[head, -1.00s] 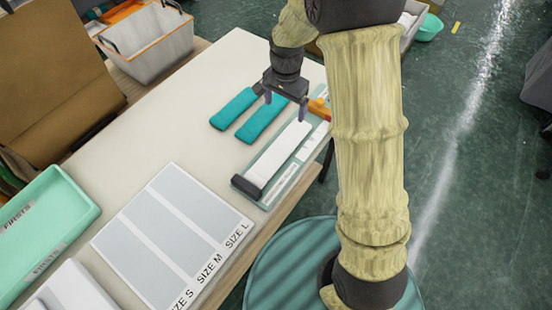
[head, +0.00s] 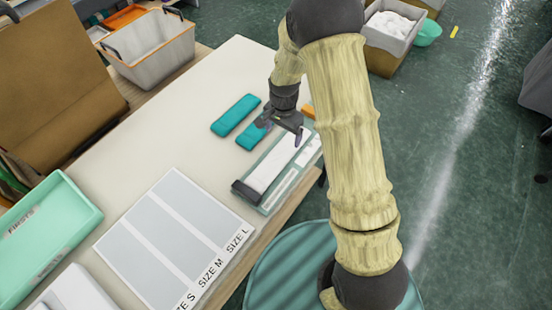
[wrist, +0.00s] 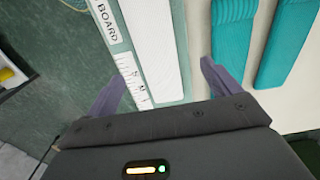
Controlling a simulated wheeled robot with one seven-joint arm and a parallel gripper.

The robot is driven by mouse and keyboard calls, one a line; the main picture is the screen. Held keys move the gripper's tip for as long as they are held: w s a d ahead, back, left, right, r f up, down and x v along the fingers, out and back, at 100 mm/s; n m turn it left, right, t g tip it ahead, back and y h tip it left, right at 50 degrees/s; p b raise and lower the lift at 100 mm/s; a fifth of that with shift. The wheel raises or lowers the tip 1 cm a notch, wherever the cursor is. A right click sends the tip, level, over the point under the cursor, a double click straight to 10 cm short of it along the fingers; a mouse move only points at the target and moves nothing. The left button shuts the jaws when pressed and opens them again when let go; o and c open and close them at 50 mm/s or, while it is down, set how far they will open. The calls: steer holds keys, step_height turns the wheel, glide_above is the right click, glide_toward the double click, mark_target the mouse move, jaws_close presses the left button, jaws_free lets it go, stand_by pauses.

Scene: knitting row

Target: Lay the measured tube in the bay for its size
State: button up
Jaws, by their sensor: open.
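A white tube (head: 271,167) lies along the measuring board (head: 297,177), with a dark block at its near end. It also shows in the wrist view (wrist: 155,45), beside a printed scale. My gripper (head: 281,131) is open and empty above the tube, its fingers on either side of it in the wrist view (wrist: 163,85). I cannot tell its exact height above the tube. The sorting mat (head: 184,225) has three bare grey bays labelled SIZE S, SIZE M and SIZE L; L is nearest the measuring board.
Two teal tubes lie left of the board; one is clear (head: 236,115), the other (head: 250,137) partly behind my gripper. A green tray (head: 75,202) marked FIRSTS stands at the left. A white bin (head: 155,52) stands at the back left. Bare table lies between mat and teal tubes.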

mark_target(284, 150)
steer(key=shift+f, duration=1.55)
steer(key=shift+s+d+f+p, duration=0.1)
steer(key=shift+s+f+p, duration=0.05)
steer(key=shift+f+p, duration=0.4)
step_height(284, 150, down, 3)
steer(key=shift+s+d+r+p, duration=0.1)
steer(key=shift+d+p, duration=0.05)
steer(key=shift+p, duration=0.65)
steer(key=shift+f, duration=0.65)
